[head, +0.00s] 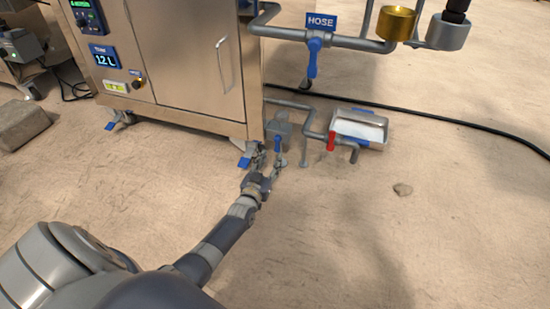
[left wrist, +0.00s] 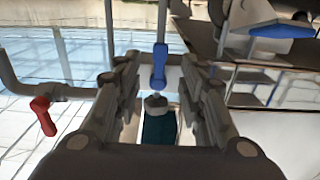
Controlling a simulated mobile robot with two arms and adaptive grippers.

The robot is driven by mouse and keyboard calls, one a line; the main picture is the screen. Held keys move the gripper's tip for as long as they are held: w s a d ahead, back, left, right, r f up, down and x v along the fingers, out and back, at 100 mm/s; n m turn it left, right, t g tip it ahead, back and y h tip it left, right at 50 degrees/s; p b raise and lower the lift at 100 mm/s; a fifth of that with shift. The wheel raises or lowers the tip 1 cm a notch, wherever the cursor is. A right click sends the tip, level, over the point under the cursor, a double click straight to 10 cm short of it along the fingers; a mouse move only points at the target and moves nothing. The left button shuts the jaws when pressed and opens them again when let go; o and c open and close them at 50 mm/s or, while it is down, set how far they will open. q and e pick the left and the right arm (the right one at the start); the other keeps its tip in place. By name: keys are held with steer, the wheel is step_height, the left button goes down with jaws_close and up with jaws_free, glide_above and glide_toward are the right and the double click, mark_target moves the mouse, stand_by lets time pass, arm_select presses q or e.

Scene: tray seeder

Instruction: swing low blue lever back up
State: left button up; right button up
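The low blue lever (head: 278,145) is on a small grey valve near the floor, right of the steel cabinet's base. In the left wrist view, the blue lever (left wrist: 159,66) shows between and just beyond my fingers, with a gap on each side. My left gripper (head: 270,163) reaches the lever from the front, low over the floor. In the left wrist view, its two fingers (left wrist: 160,85) are apart with nothing clasped. Whether a fingertip touches the lever is unclear. My right gripper is not in view.
A red lever (head: 331,141) sits on the low pipe to the right, beside a metal tray (head: 358,126). The steel cabinet (head: 185,65) with blue-pedalled casters stands left. A HOSE sign (head: 321,22) and another blue lever (head: 312,60) are above.

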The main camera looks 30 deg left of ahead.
mark_target(277, 149)
arm_select(q)
steer(key=b+x, duration=0.3)
steer(key=x, duration=0.1)
steer(key=shift+w+f, duration=0.1)
steer(key=shift+f, duration=0.05)
steer(key=shift+w+a+r, duration=0.1)
steer(key=shift+w+r, duration=0.1)
steer(key=shift+w, duration=0.2)
steer(key=shift+c, duration=0.2)
jaws_close()
